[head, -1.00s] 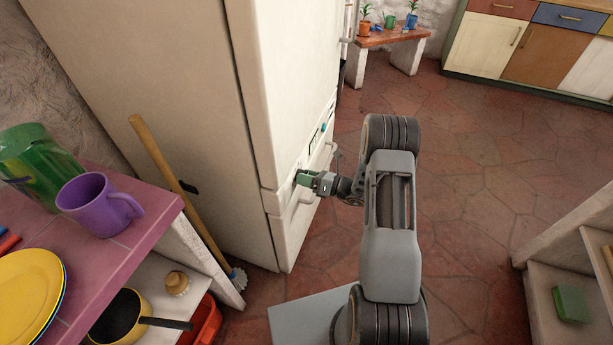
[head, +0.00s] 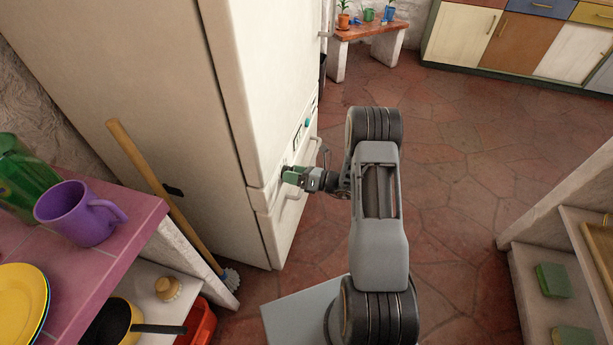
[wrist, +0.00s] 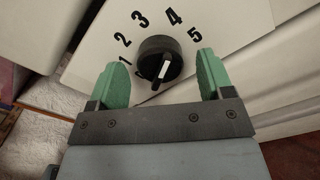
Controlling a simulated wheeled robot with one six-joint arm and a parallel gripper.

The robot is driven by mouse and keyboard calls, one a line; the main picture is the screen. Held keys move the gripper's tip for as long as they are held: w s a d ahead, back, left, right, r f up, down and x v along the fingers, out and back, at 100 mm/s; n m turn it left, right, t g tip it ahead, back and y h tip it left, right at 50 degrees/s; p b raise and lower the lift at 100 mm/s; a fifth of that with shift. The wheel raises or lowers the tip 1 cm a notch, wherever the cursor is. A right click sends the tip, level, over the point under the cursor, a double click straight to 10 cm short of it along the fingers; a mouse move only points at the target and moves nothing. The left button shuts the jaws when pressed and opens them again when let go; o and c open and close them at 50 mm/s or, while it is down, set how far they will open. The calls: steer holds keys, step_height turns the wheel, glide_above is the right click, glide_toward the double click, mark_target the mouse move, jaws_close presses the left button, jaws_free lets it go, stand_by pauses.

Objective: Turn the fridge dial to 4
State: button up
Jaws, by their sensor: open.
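The fridge dial (wrist: 157,50) is a round black knob with a white bar on the cream fridge (head: 225,90) front. The numbers 1 to 5 arc around its upper side in the wrist view. The white bar lies on the knob's lower half and slants down-left, on the side away from the numbers 3 and 4. My gripper (wrist: 164,60) is open, its green fingers on either side of the dial with visible gaps and no clear contact. In the head view my gripper (head: 287,174) is at the fridge front, and the dial there is hidden.
Wooden shelving (head: 590,230) is at the right. The tiled floor (head: 455,190) between is clear.

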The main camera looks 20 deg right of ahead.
steer(key=p+v, duration=0.1)
steer(key=v, duration=1.2)
steer(key=shift+s, duration=0.2)
steer(key=shift+d, duration=0.1)
steer(key=s+a+f+n+g, duration=0.2)
steer(key=s+a+n+g, duration=0.1)
steer(key=s+n+g, duration=0.25)
steer(key=s+a+r+n+g+h+p, duration=0.2)
steer(key=s+r+n+g+h+p, duration=0.35)
steer(key=n, duration=0.45)
steer(key=s+a+r+n+t+h+p, duration=0.1)
steer(key=a+r+n+h+p, duration=0.1)
steer(key=r, duration=0.9)
steer(key=s+a+r+n+t+h+p, duration=0.1)
steer(key=r+n+h+p, duration=0.3)
steer(key=r+n, duration=0.5)
steer(key=s+a+r+n+t+h+p, duration=0.2)
steer(key=r+n+p, duration=0.3)
steer(key=r, duration=1)
steer(key=shift+a+h+p, duration=0.55)
steer(key=shift+p, duration=0.15)
steer(key=shift+r, duration=0.1)
